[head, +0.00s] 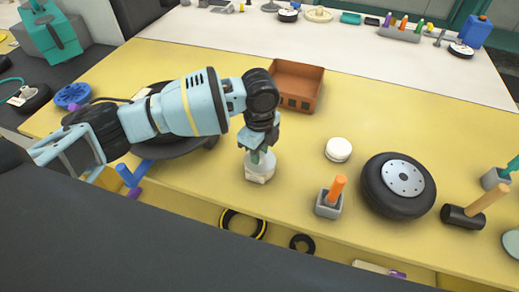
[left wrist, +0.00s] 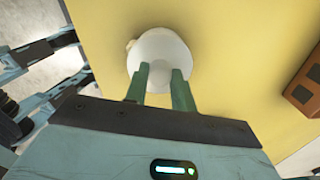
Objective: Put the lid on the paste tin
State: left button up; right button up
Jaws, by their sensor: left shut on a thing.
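My left gripper (head: 263,157) points down over the yellow table, its green fingers shut on a pale round piece (head: 260,166) that looks like the lid. In the left wrist view the gripper (left wrist: 167,75) has its fingertips at the near part of this white disc (left wrist: 160,50). A small cream part (head: 257,179) shows below it in the head view; I cannot tell whether it is the tin or part of the held piece. A separate white round tin-like thing (head: 338,149) stands to the right. My right gripper is not in view.
A brown open box (head: 297,86) stands behind the gripper. To the right are a grey holder with an orange handle (head: 329,197), a wheel (head: 398,186) and a mallet (head: 473,208). A blue spoked wheel (head: 72,96) lies at left. The table between box and white tin is clear.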

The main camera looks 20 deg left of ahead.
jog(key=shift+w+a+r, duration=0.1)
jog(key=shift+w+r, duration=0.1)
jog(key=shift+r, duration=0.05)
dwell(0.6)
pick_arm(q)
jog(key=o, duration=1.5)
jog(key=shift+r, duration=0.15)
jog(key=shift+r+p, duration=0.5)
jog(key=shift+r, duration=2.85)
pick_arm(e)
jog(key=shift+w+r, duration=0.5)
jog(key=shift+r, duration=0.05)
pick_arm(q)
grip_shut()
